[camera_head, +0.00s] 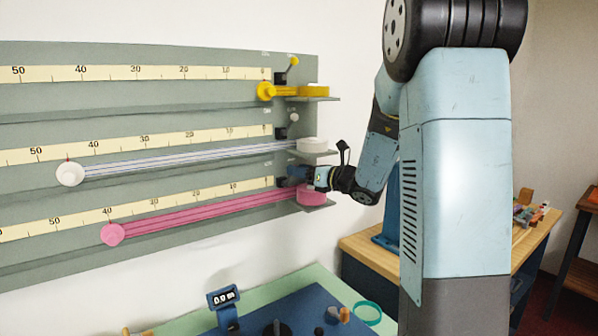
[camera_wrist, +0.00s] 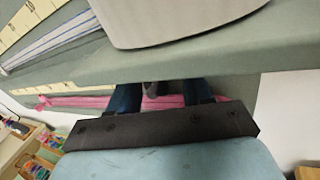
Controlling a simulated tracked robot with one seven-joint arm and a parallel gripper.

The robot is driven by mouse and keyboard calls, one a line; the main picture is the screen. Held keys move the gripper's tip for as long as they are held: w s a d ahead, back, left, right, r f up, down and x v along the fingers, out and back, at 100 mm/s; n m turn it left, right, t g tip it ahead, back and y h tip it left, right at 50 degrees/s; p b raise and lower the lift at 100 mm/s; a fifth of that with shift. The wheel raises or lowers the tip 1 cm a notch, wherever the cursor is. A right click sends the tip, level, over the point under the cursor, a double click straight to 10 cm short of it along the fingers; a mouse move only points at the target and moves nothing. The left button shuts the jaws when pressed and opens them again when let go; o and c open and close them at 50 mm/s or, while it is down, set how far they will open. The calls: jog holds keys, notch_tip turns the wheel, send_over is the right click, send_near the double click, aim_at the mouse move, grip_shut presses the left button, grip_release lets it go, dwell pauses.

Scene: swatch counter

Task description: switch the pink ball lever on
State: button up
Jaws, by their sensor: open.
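The pink ball lever cannot be made out in either view. Its likely place, at the right end of the lowest row on the grey wall panel (camera_head: 200,119), is covered by my gripper (camera_head: 290,180). A pink ribbon (camera_head: 185,215) runs along that row from a pink disc (camera_head: 112,235) to a pink spool (camera_head: 312,195) beside my gripper. In the wrist view my two blue fingers (camera_wrist: 160,92) are apart, with a small grey part (camera_wrist: 152,88) and pink ribbon (camera_wrist: 75,101) showing between or behind them. Contact cannot be told.
A grey shelf (camera_wrist: 230,62) with a pale spool (camera_wrist: 180,20) crosses the wrist view close above my fingers. The upper rows have a yellow ball lever (camera_head: 292,62) and a white ball lever (camera_head: 294,117). A bench with a blue mat (camera_head: 290,310) lies below.

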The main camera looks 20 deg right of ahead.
jog(key=shift+w+a, duration=0.3)
jog(key=shift+w, duration=0.1)
grip_shut()
